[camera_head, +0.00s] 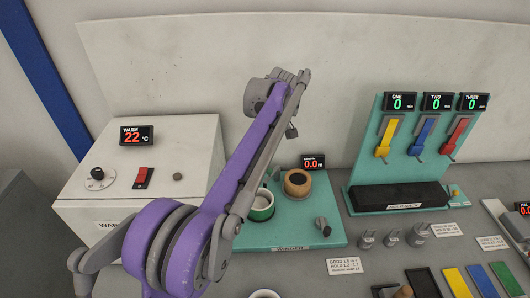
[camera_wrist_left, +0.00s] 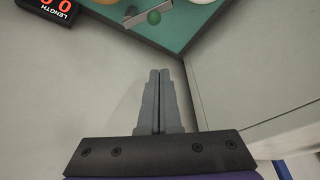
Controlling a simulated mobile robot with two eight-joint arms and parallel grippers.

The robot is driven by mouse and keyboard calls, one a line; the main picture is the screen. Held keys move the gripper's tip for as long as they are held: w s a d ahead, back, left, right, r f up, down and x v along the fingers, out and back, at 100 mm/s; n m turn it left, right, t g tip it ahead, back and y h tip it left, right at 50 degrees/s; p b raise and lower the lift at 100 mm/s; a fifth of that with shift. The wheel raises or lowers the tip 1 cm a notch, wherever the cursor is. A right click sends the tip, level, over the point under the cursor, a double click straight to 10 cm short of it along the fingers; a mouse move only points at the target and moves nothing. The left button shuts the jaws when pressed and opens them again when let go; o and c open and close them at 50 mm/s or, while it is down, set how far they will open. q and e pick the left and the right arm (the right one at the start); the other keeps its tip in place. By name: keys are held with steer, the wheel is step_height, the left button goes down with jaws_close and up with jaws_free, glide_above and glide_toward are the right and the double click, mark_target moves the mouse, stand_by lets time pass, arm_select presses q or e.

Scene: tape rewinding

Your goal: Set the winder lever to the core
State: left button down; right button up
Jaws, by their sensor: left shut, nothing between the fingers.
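The teal winder board (camera_head: 275,235) lies in the middle of the head view, partly behind my left arm. On it are a tan round roll (camera_head: 297,183) with a dark centre, a green cup-like piece (camera_head: 262,212) with a pale rim, and a grey knobbed part (camera_head: 322,226) at the right. I cannot tell which part is the lever. My left gripper (camera_head: 292,132) is above and behind the board, apart from it. In the left wrist view its fingers (camera_wrist_left: 158,100) are shut and empty. That view shows the board's corner (camera_wrist_left: 188,38) beyond them.
A length display (camera_head: 314,162) reads 0.0 behind the roll. A white warmer box (camera_head: 150,170) stands left, showing 22 °C. At right a teal rack (camera_head: 372,150) holds yellow, blue and red levers. Grey weights (camera_head: 391,238) and coloured strips (camera_head: 480,280) lie in front.

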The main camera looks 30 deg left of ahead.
mark_target(272, 176)
arm_select(q)
step_height(272, 176, down, 9)
steer(key=shift+d+r, duration=0.15)
steer(key=shift+d, duration=0.3)
steer(key=shift+d, duration=0.1)
stand_by(0.4)
